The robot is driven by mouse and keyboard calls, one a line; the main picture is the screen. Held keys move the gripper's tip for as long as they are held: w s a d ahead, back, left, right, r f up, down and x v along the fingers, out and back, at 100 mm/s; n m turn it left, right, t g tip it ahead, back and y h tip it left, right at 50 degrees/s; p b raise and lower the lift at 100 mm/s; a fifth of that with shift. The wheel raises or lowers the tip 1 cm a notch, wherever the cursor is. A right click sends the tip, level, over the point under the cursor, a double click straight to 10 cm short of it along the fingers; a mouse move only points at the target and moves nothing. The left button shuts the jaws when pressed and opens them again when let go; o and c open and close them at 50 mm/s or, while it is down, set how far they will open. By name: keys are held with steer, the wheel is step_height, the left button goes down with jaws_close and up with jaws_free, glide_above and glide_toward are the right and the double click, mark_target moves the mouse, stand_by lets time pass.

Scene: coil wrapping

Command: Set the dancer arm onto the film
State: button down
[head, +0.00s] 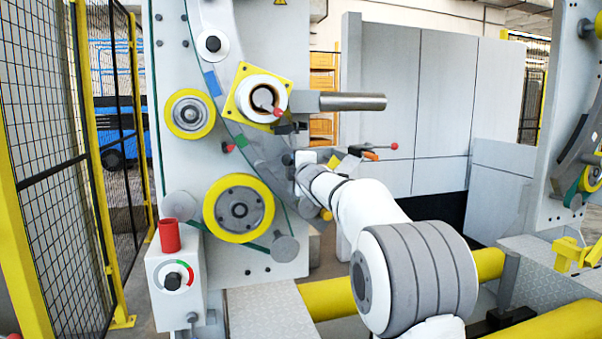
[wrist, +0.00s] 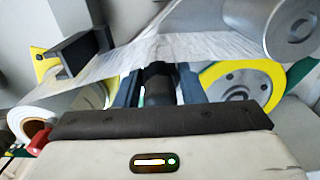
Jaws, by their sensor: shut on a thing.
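In the wrist view my gripper (wrist: 158,82) is shut, its two dark fingers on either side of a dark rounded piece (wrist: 158,90), which looks like part of the dancer arm. The rest of that arm is hidden behind the gripper. The film (wrist: 195,47) is a wrinkled, see-through sheet just beyond the fingertips. It runs across the view toward a metal roller at upper right. I cannot tell whether the held piece touches the film. In the head view my arm reaches to the ring's lower right, and its wrist hides most of the gripper.
A white roll (head: 263,97) sits on a yellow square plate, with a metal bar (head: 345,101) sticking out to its right. Yellow-rimmed rollers (head: 239,208) are close by. A control box (head: 174,277) with a red top and a mesh fence (head: 50,150) stand left.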

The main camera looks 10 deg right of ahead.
steer(key=shift+a+r+n, duration=0.15)
steer(key=shift+r+n, duration=0.15)
steer(key=shift+n, duration=0.2)
steer(key=shift+r, duration=0.15)
steer(key=c, duration=1.2)
jaws_free()
steer(key=shift+a, duration=0.1)
steer(key=shift+o, duration=0.2)
steer(key=shift+s, duration=0.25)
steer(key=s+d+b, duration=0.1)
steer(key=s, duration=0.6)
steer(key=shift+b, duration=0.3)
steer(key=shift+s+d, duration=0.1)
